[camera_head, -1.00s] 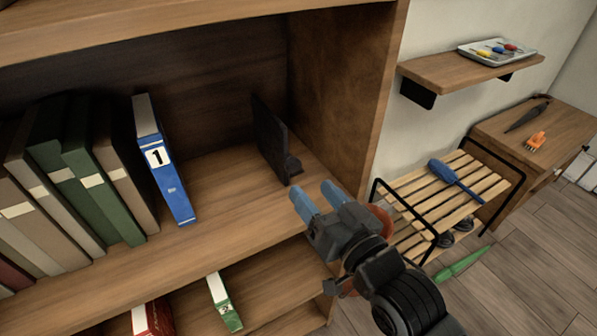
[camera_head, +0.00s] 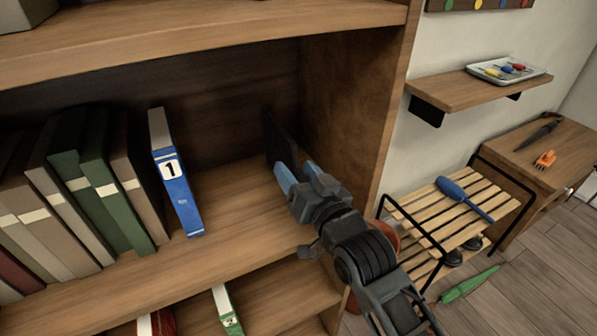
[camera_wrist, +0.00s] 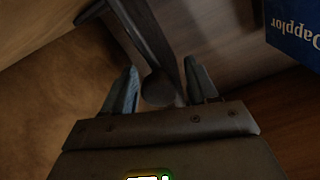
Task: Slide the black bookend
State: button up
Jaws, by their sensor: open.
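The black bookend (camera_head: 279,139) stands upright on the upper shelf, toward the right side wall, partly hidden behind my gripper in the head view. My gripper (camera_head: 292,174) is open, its blue fingertips at the bookend's front edge. In the wrist view the bookend (camera_wrist: 148,32) runs between the two fingers of my gripper (camera_wrist: 161,88), with a dark rounded knob near the palm. I cannot tell whether either finger touches it.
A blue book marked 1 (camera_head: 177,184) leans left of the bookend, with bare shelf (camera_head: 238,200) between. Several books (camera_head: 95,190) stand farther left. The cabinet's side wall (camera_head: 345,110) is close on the right. A slatted rack (camera_head: 440,215) stands outside.

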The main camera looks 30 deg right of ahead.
jog(key=shift+r, duration=0.1)
grip_shut()
dwell(0.4)
